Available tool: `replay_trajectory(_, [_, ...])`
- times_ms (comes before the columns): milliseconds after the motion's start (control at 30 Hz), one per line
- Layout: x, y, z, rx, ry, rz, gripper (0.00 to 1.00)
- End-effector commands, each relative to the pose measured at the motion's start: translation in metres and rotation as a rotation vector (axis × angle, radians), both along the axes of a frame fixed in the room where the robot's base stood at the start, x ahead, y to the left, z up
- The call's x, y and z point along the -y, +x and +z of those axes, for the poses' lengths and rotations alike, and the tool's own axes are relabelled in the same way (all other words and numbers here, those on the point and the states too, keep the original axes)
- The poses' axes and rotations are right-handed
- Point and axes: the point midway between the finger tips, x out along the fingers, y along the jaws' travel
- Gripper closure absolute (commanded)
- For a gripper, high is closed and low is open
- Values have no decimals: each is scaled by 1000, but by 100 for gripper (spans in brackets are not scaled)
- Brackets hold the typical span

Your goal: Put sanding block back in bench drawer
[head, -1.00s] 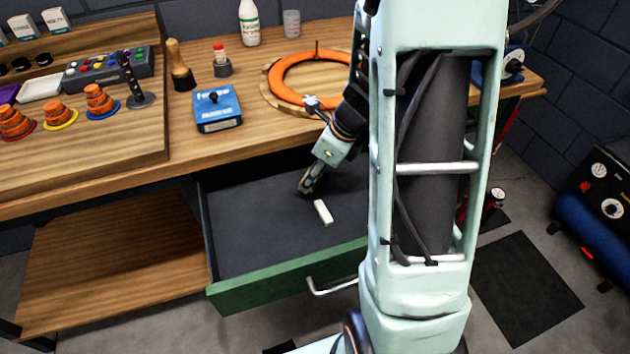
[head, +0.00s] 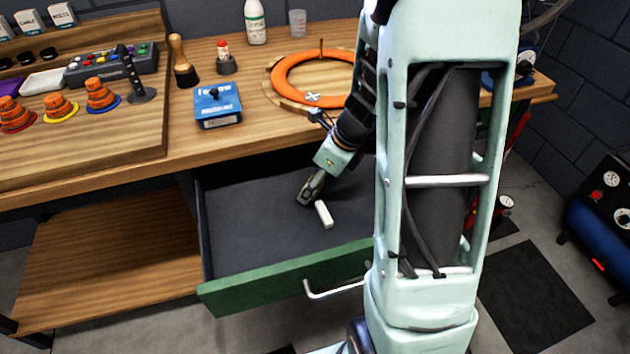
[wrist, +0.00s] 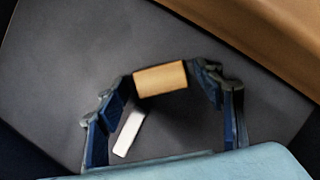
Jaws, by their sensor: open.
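The bench drawer (head: 250,215) is pulled open, with a green front and a dark grey floor. My gripper (head: 310,194) is down inside the drawer; in the wrist view my gripper (wrist: 162,85) has its two blue fingers spread wide. A tan block, which looks like the sanding block (wrist: 160,78), shows between the fingertips, close to the left finger, with a gap to the right one. Whether it touches the drawer floor is unclear. In the head view I cannot make it out; my gripper probably hides it.
A small white block (head: 324,214) lies on the drawer floor beside my gripper and also shows in the wrist view (wrist: 129,132). The drawer's left part is empty. The wooden benchtop (head: 185,145) overhangs the drawer's back. A blue box (head: 218,107) and orange ring (head: 290,75) stand above.

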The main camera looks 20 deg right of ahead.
Motion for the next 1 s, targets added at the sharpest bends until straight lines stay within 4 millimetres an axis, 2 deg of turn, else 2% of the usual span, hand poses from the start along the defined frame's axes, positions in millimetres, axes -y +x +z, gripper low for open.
replay_trajectory(233, [1, -1, 10, 1, 0, 0, 38])
replay_trajectory(700, [27, -26, 97, 3, 0, 0, 38])
replay_trajectory(833, [30, -30, 110, 1, 0, 0, 38])
replay_trajectory(1000, [33, -33, 115, 1, -1, 0, 38])
